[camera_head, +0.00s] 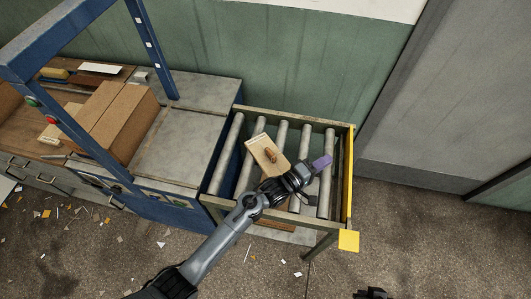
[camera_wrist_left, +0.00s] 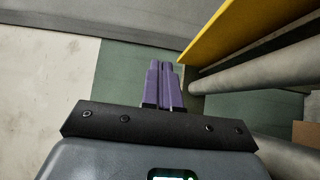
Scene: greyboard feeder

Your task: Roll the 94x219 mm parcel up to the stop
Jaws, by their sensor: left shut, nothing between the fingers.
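A light tan parcel (camera_head: 258,148) lies at a slant on the rollers, left of my left gripper; the forearm and wrist hide its near end. A small brown patch shows on its top. My left gripper (camera_head: 322,161) has purple fingers, shut and empty, over the right-hand rollers between the parcel and the yellow stop (camera_head: 350,180) at the conveyor's right end. In the left wrist view the fingers (camera_wrist_left: 164,85) are together, with the yellow bar (camera_wrist_left: 250,40) to their upper right. A dark piece at the bottom edge of the head view (camera_head: 372,293) looks like my right gripper, mostly cut off.
The roller conveyor (camera_head: 240,108) has raised side rails. A grey bench and blue frame (camera_head: 150,35) stand to its left, with a large cardboard box (camera_head: 125,120). A yellow plate (camera_head: 349,240) is at the conveyor's near right corner. A green wall is behind.

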